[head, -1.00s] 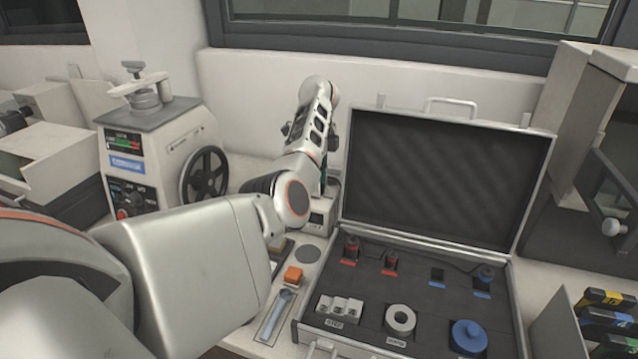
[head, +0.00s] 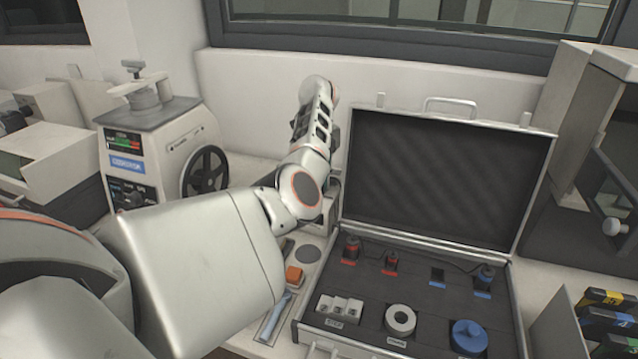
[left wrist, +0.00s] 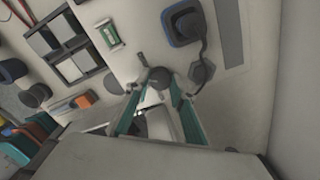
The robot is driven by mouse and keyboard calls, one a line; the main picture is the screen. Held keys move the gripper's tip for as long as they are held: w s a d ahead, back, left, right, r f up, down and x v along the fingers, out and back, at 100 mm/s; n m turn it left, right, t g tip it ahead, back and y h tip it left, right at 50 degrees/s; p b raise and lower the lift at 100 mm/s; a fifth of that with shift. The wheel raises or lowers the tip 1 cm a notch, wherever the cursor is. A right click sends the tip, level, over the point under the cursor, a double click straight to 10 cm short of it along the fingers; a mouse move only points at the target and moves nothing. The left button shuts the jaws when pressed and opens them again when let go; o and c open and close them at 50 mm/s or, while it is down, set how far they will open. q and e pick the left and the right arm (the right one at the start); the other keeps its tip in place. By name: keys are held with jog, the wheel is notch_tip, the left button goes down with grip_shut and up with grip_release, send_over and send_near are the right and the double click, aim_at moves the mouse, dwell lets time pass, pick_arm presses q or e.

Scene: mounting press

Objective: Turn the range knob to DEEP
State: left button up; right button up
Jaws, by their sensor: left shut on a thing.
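In the left wrist view my left gripper (left wrist: 156,88) has its two teal fingers on either side of a dark grey round knob (left wrist: 157,77), with a small pointer-like tab at its upper left. The fingers are shut on it. It appears to be the range knob; no DEEP marking can be read, so its setting cannot be told. The pale instrument it sits on carries a small green screen (left wrist: 109,33). In the head view my left arm hides the gripper, the knob and most of that instrument (head: 331,196). My right gripper is not in view.
An open case (head: 430,332) with foam-set parts lies right of the instrument. An orange block (head: 294,273) and a blue tool (head: 275,315) lie in front of it. A press (head: 150,150) with a handwheel stands left. In the wrist view a dark cable (left wrist: 205,50) runs beside the knob.

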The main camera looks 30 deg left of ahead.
pick_arm(q)
jog(key=m, duration=0.5)
jog(key=shift+m, duration=0.3)
dwell(0.4)
jog(key=o, duration=1.1)
jog(key=shift+r, duration=0.1)
notch_tip(320, 180, up, 12)
jog(key=shift+s, duration=0.1)
